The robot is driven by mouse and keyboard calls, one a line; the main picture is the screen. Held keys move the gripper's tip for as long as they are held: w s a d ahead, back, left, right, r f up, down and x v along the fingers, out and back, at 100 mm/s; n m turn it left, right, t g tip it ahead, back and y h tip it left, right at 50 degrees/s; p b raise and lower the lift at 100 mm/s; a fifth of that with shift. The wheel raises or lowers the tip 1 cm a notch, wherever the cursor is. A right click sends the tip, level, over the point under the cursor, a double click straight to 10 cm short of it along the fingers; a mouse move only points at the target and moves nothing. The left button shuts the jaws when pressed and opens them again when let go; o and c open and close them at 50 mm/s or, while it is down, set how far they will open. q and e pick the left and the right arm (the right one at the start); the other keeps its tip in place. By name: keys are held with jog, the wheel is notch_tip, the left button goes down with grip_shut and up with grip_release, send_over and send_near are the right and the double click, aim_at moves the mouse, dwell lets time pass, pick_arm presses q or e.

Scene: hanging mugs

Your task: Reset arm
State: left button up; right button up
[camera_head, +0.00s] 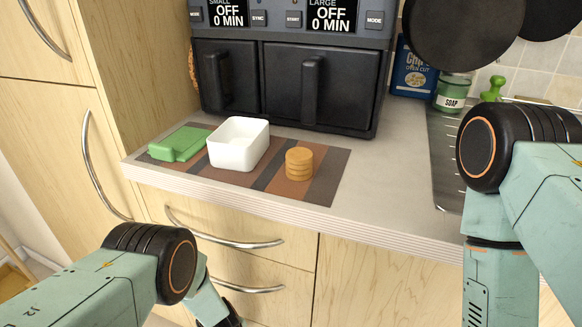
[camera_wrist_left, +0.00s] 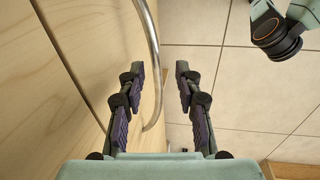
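My left arm comes in from the lower left in the head view, bent downward in front of the drawers; its gripper is cut off at the bottom edge. In the left wrist view my left gripper (camera_wrist_left: 160,75) is open, with nothing between its fingers. My right arm stands at the right of the head view, at the counter's front edge. Its gripper is out of view.
On the counter (camera_head: 388,165), a striped mat (camera_head: 325,180) holds a white container (camera_head: 236,152), a green lid-like piece (camera_head: 180,144) and a stack of round brown pieces (camera_head: 299,163). A dual-drawer air fryer (camera_head: 285,80) stands behind.

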pick_arm(q)
jog(key=s+a+r+m+g+y, duration=0.1)
jog(key=s+a+r+m, duration=0.3)
jog(key=s, duration=0.3)
jog(key=s+a+r+m+y, duration=0.1)
jog(key=s+a+r+m, duration=0.2)
jog(key=s+a, duration=0.35)
jog(key=s+d+r+m+g+h, duration=0.1)
jog(key=s+r+m, duration=0.5)
jog(key=s+r, duration=0.5)
jog(key=shift+s+d+r+h+b, duration=0.15)
jog(key=shift+s+r+h+b, duration=0.2)
jog(key=shift+s, duration=0.75)
pick_arm(e)
jog(key=shift+w+a+f, duration=0.25)
jog(key=shift+w+a, duration=0.3)
